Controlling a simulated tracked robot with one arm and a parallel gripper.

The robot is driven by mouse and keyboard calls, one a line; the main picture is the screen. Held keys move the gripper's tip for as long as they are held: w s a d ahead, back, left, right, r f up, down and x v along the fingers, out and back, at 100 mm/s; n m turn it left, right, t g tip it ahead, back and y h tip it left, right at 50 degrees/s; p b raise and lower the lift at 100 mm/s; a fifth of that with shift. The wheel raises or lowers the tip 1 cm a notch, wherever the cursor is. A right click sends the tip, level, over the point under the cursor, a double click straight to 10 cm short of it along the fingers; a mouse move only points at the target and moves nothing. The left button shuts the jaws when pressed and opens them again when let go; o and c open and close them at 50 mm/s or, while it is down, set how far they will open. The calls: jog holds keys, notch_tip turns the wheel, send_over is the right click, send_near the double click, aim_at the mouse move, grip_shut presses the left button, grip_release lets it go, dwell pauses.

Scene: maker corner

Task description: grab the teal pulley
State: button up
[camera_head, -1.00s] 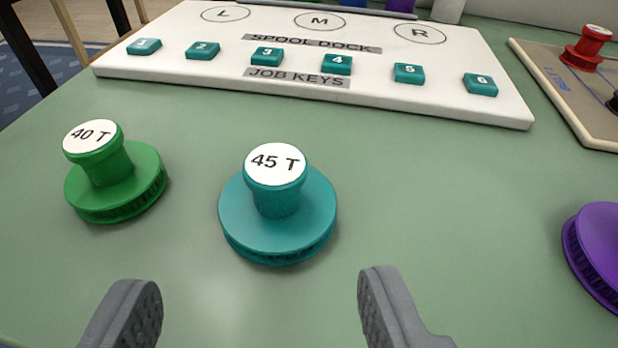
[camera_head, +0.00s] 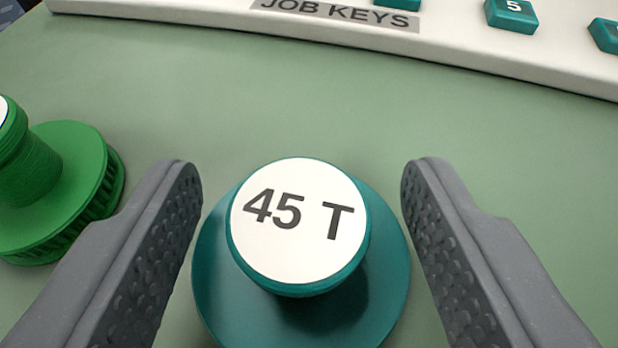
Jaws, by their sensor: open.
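The teal pulley (camera_head: 378,290) stands upright on the green table, with a wide round base and a narrower knob. The knob has a white top marked "45 T". My gripper (camera_head: 297,185) is open, with one grey finger on each side of the knob and clear space between each finger and the knob. The fingers appear above the pulley's base, and nothing is held. The lower edge of the pulley is cut off by the frame.
A green pulley (camera_head: 75,165) stands at the left, close to my left finger. The white key board (camera_head: 450,45) with teal keys (camera_head: 512,14) lies at the back. The table (camera_head: 200,90) between the board and the pulleys is clear.

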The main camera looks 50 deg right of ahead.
jog(key=shift+w+d+f, duration=0.2)
jog(key=shift+w+d, duration=0.05)
jog(key=shift+d, duration=0.1)
jog(key=c, duration=1.1)
jog(key=shift+o, duration=0.2)
